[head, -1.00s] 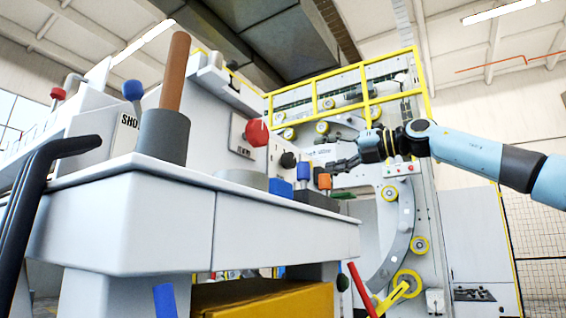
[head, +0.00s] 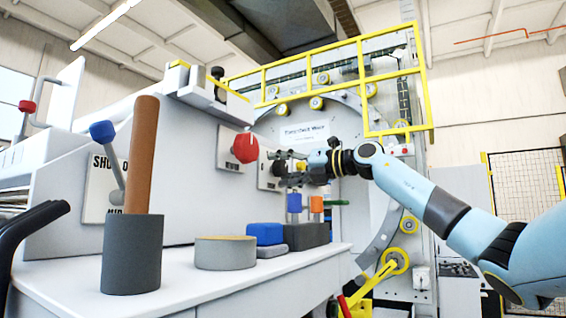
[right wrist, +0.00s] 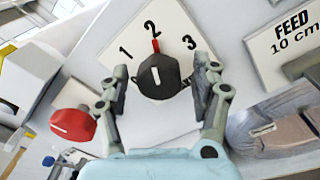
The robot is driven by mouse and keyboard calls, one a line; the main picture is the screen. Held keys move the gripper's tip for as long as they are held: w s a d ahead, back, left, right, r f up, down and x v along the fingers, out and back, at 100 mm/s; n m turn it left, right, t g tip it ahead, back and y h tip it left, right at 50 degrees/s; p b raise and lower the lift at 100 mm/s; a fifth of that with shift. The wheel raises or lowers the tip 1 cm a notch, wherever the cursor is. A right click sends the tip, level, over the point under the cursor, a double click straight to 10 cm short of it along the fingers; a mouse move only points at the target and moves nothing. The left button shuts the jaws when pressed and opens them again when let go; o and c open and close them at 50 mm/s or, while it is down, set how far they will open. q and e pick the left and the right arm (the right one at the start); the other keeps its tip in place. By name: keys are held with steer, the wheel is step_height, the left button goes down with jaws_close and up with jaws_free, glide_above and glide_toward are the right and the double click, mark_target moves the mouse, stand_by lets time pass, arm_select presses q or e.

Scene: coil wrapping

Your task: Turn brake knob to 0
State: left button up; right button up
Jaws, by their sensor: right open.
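A black knob (right wrist: 158,76) with a white line sits on a white dial plate (right wrist: 119,34) in the right wrist view. The numbers 1, 2 and 3 show on the plate, and a red mark on the knob points at 2. No 0 is visible; part of the plate is hidden by my gripper. In the head view the black knob (head: 278,168) is on the machine panel. My right gripper (right wrist: 160,88) is open, its fingers on either side of the knob; whether they touch it cannot be told. It also shows at the panel in the head view (head: 287,166). My left gripper is not in view.
A red knob (head: 245,147) is left of the black one. A FEED 10 cm label (right wrist: 288,36) is at the right in the wrist view. Grey, blue and orange items stand on the white table (head: 225,286) below the panel.

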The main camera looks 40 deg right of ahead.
steer(key=c, duration=1.2)
